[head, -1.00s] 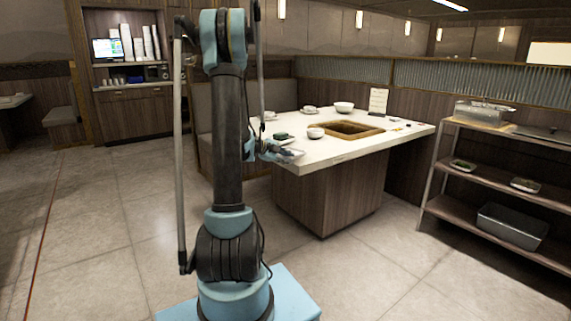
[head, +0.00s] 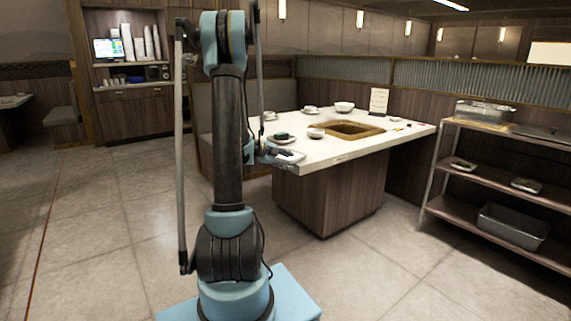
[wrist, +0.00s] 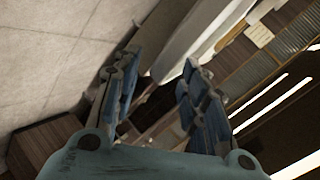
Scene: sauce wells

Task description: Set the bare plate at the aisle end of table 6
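A bare white plate (head: 291,156) lies at the near left corner of the white table (head: 340,156), close to its edge. My gripper (head: 278,158) is beside the plate's left side in the head view, small and partly merged with the plate. In the wrist view my gripper (wrist: 157,100) has its two fingers spread apart with nothing between them. The pale table edge (wrist: 205,40) shows beyond the fingers there. I cannot make out the plate in the wrist view.
A dish with something dark green (head: 284,137) stands behind the plate. A white bowl (head: 316,132) and a recessed wooden well (head: 352,130) are farther right. A shelf rack (head: 510,175) stands at the right. The floor (head: 120,220) at the left is clear.

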